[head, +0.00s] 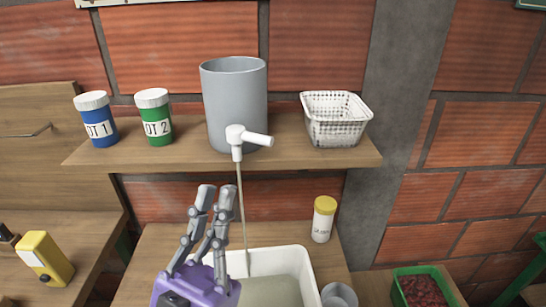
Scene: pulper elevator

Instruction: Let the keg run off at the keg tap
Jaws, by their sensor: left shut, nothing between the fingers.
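The grey keg (234,95) stands upright on the wooden shelf. Its white tap (237,138) is at the lower front, with the handle (258,140) pointing to the right. A thin brownish stream (242,205) runs from the spout down into a white tub (306,268), which holds murky grey-green liquid. My left gripper (216,191), purple with grey fingers, points up in front of the tub. Its fingers are shut and empty, below and left of the tap and just left of the stream, apart from the tap in the picture. My right gripper is not in view.
Blue (97,121) and green (154,117) labelled jars stand on the shelf left of the keg, a white basket (335,119) right of it. Below are a yellow-capped jar (323,219), a grey cup (339,296), a yellow box (46,259) and a green crate of red berries (424,288).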

